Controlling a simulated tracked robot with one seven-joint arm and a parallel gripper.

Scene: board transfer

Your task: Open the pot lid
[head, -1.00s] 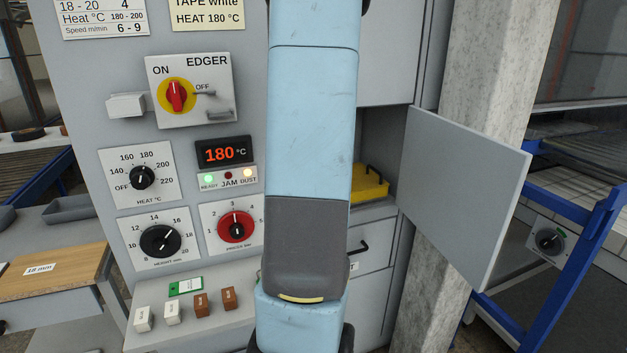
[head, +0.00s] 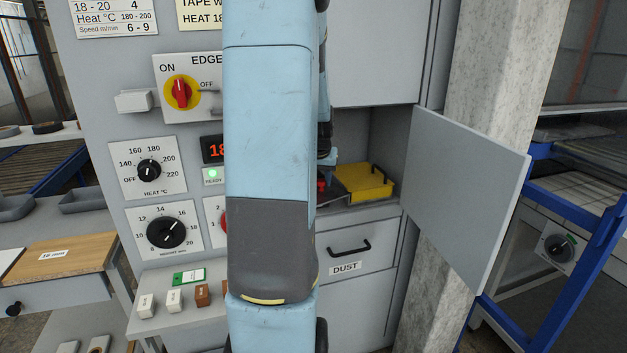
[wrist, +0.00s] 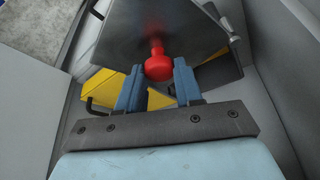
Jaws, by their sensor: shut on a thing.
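The pot lid (wrist: 125,45) is a dark grey metal plate with a red knob (wrist: 158,66). My gripper (wrist: 158,82) has its two blue fingers on either side of the knob and is shut on it. Yellow pot (wrist: 101,88) surfaces with black handles show beyond the lid in the wrist view; how far lid and pot are apart I cannot tell. In the head view the yellow pot (head: 362,184) sits in an open compartment. The red knob (head: 321,185) shows just right of my arm, which hides much of the lid and gripper.
The open grey door (head: 467,200) stands out on the right of the compartment. Compartment walls are close around my gripper. A drawer marked DUST (head: 348,258) is below. The control panel with dials (head: 166,232) is on the left.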

